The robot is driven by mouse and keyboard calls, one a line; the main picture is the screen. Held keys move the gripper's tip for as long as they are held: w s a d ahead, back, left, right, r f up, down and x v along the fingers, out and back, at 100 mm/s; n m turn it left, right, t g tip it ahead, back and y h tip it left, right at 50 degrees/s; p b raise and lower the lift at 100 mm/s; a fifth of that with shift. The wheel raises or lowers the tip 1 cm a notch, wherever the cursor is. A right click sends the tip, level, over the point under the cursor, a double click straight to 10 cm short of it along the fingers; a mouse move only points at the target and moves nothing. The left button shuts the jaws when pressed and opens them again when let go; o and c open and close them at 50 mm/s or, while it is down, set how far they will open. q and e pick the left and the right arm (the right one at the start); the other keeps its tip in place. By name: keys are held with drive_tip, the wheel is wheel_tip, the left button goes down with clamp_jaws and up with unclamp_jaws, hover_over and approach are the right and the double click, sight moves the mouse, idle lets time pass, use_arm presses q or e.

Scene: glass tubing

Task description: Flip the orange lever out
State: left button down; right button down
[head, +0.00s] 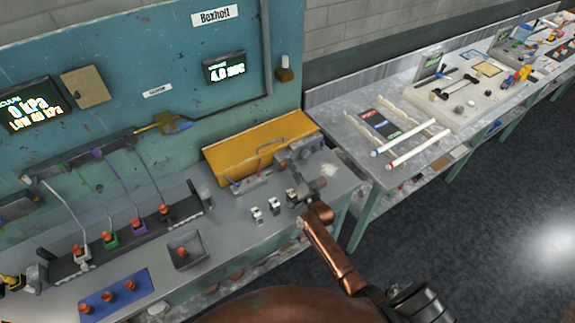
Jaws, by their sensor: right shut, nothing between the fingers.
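An orange-yellow lever-like part (155,124) with a blue end sits low on the teal back panel, above the bench. I cannot tell for sure that it is the task's orange lever. Several orange-red knobs (138,226) stand on the dark rack along the bench. My right gripper (296,195) is shut and empty, over the right end of the bench beside small white-and-dark blocks (274,206). It is well right of the lever-like part and apart from it.
A yellow sloped box (232,150) stands behind my right gripper. A grey tray (187,250) and a blue mat (131,284) with orange-red knobs lie nearer. A second bench (350,142) with white rods is at right.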

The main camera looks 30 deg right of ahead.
drive_tip(key=shift+a, duration=0.1)
drive_tip(key=shift+s+f, duration=0.1)
use_arm(q)
drive_tip(key=shift+s, duration=0.25)
use_arm(e)
drive_tip(key=s, duration=0.7)
drive_tip(key=s+f, duration=0.1)
drive_tip(key=s, duration=0.3)
drive_tip(key=shift+s, duration=0.35)
